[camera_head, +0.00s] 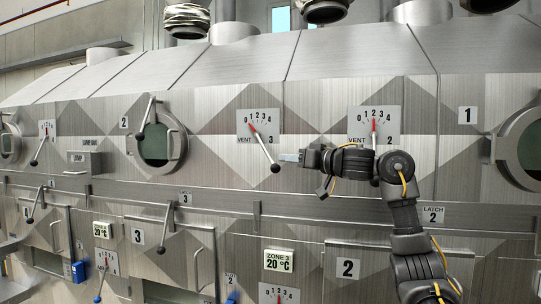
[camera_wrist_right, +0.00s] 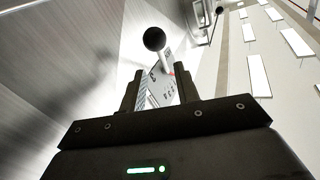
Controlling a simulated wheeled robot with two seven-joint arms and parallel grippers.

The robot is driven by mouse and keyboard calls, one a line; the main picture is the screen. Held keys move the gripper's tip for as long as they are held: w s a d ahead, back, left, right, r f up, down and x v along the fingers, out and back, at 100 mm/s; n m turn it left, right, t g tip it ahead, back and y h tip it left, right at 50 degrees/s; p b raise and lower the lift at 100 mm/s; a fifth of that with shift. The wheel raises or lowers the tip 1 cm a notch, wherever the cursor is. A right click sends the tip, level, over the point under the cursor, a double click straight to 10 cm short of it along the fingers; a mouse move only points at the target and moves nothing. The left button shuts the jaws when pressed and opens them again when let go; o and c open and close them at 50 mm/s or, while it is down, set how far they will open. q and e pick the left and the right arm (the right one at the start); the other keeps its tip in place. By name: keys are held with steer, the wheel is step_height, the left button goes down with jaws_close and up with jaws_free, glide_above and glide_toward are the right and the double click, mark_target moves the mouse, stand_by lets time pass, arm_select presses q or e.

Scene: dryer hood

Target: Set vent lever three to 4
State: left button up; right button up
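The vent 3 lever (camera_head: 263,147) is on a plate marked 0 to 4 (camera_head: 259,125) on the dryer hood. Its red pointer tilts up-left toward the low end, around 0 to 1. Its black ball knob (camera_head: 275,168) hangs down-right and also shows in the right wrist view (camera_wrist_right: 155,39). My right gripper (camera_head: 287,157) is just right of the knob, pointing left. In the right wrist view its two fingers (camera_wrist_right: 160,80) stand apart with nothing gripped; the knob appears beyond their tips. My left gripper is not in view.
The vent 2 lever plate (camera_head: 362,113) is right of vent 3, with its lever partly behind my right arm. A round porthole (camera_head: 160,146) with a latch lever is to the left. A long rail (camera_head: 225,207) runs below.

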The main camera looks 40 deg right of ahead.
mark_target(270, 158)
steer(key=w+p, duration=0.1)
steer(key=w, duration=0.1)
steer(key=w+a+p, duration=0.1)
steer(key=w, duration=0.2)
steer(key=w+p, duration=0.1)
steer(key=w, duration=0.2)
steer(key=shift+w+a+p, duration=0.1)
steer(key=shift+a+p, duration=0.1)
steer(key=shift+p, duration=0.15)
jaws_close()
